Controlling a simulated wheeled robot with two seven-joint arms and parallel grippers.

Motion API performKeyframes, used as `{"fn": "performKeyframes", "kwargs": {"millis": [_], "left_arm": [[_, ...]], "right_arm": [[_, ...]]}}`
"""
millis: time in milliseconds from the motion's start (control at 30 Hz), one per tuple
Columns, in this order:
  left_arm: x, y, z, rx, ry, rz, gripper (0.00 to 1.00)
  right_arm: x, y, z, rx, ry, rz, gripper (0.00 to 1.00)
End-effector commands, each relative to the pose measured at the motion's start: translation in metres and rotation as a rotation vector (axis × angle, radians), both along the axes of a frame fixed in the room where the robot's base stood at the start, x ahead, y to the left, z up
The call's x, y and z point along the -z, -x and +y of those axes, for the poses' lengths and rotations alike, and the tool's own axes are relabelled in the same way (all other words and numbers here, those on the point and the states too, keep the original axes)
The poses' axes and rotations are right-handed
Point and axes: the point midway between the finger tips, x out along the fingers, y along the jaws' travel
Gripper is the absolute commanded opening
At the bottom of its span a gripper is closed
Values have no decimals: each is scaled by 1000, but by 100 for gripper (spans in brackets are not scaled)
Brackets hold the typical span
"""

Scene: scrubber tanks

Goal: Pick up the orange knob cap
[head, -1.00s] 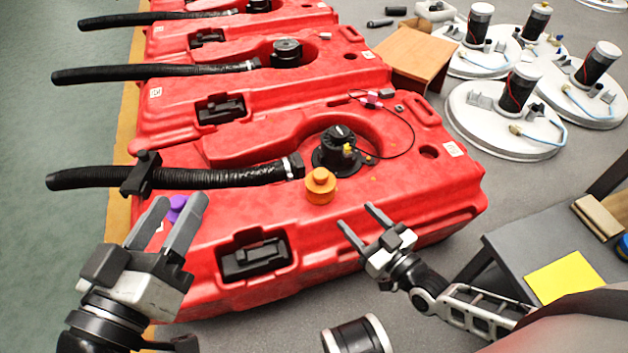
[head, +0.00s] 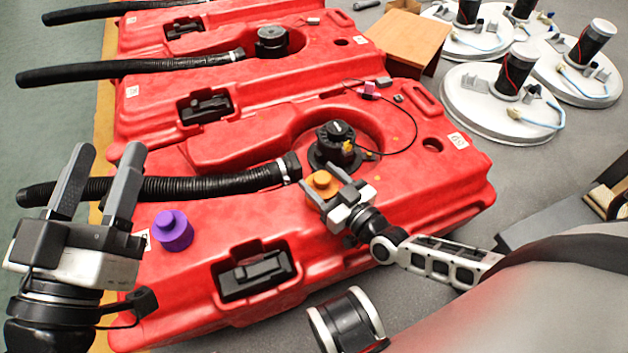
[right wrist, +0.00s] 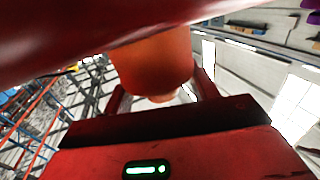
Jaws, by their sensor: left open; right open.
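In the right wrist view the orange cap (right wrist: 152,65) is large, between the two fingers, below the red tank surface at the top. I cannot tell whether the fingers touch it. My left gripper (head: 100,175) is open and empty, raised at the left over the black hose.
A purple knob cap (head: 173,230) sits on the same tank. The black fitting (head: 335,142) and black hose (head: 220,184) are near the orange cap. More red tanks stand behind. White discs (head: 500,100) and a brown box (head: 408,40) are at the back right.

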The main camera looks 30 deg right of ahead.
Motion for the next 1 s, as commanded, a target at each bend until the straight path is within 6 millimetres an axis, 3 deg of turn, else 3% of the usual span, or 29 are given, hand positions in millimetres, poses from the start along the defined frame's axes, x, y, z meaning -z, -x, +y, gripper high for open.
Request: {"fn": "performKeyframes", "kwargs": {"millis": [267,433,567,800,1000], "left_arm": [[-1,0,0,0,-1,-7,51],[-1,1,-1,2,0,-5,51],[0,1,-1,2,1,-5,51],[-3,1,-2,9,8,16,51],[32,14,-6,40,86,337,51]], "right_arm": [[0,-1,1,1,-1,1,58],[0,-1,1,1,-1,1,11],[0,-1,1,2,-1,1,6],[-7,-1,1,2,-1,0,6],[-40,-1,1,2,-2,0,6]]}}
